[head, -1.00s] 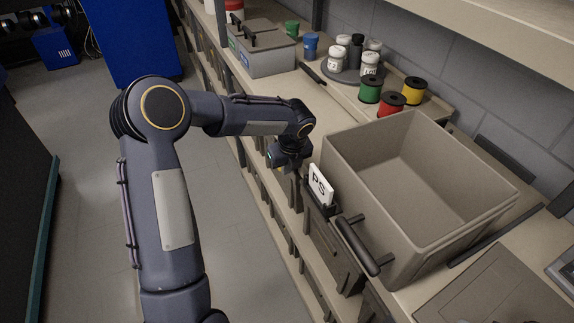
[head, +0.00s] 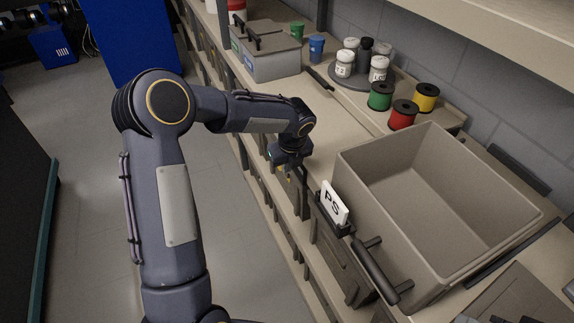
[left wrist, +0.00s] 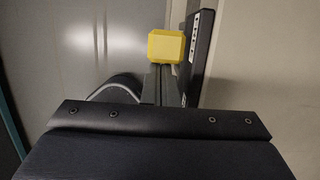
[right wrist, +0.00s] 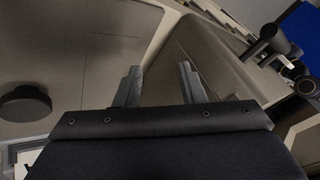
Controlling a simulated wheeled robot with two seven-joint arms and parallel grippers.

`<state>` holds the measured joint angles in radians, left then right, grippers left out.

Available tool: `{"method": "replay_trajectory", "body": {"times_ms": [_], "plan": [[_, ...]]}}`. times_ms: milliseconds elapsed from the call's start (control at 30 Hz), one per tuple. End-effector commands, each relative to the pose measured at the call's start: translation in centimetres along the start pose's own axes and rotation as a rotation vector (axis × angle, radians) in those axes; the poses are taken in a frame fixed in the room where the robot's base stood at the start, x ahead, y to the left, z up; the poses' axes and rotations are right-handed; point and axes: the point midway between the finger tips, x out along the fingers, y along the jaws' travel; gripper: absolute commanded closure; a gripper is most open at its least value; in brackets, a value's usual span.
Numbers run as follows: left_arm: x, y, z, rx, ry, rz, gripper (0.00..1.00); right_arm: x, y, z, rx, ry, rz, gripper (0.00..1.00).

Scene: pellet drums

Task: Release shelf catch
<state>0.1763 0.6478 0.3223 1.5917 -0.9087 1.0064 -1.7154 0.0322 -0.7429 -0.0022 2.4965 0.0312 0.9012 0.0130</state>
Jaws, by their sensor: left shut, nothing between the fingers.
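A yellow block (left wrist: 166,46), which looks like the catch, sits beside a dark upright plate (left wrist: 198,55) with a small label. My left gripper (left wrist: 164,84) is shut and empty, with its fingertips close below the yellow block in the left wrist view; I cannot tell whether they touch it. In the head view my left gripper (head: 293,170) hangs at the shelf's front edge, and only a sliver of yellow shows by it. My right gripper (right wrist: 160,84) shows only in its wrist view. It is open and empty near a grey bin wall.
A large grey bin (head: 385,220) with a dark handle stands on the shelf, beside a "PS" tag (head: 334,204). The aisle floor (head: 240,240) is clear.

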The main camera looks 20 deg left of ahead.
Motion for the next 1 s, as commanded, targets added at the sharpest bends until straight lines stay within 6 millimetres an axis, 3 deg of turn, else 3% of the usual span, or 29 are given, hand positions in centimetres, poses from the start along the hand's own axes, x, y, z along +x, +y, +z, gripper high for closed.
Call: {"method": "replay_trajectory", "body": {"times_ms": [300, 500, 1000], "plan": [[-5.2, -0.1, 0.2, -0.003, -0.01, -0.005, 1.0, 0.2, 0.1, 0.1, 0.0, 0.0, 0.0, 0.64], [-7.4, -0.1, 0.0, -0.001, -0.007, -0.002, 1.0, 0.2, 0.1, 0.1, 0.0, 0.0, 0.0, 0.64], [-7.7, -0.1, -0.1, 0.0, -0.004, -0.001, 1.0, 0.2, 0.1, 0.1, 0.0, 0.0, 0.0, 0.64]]}}
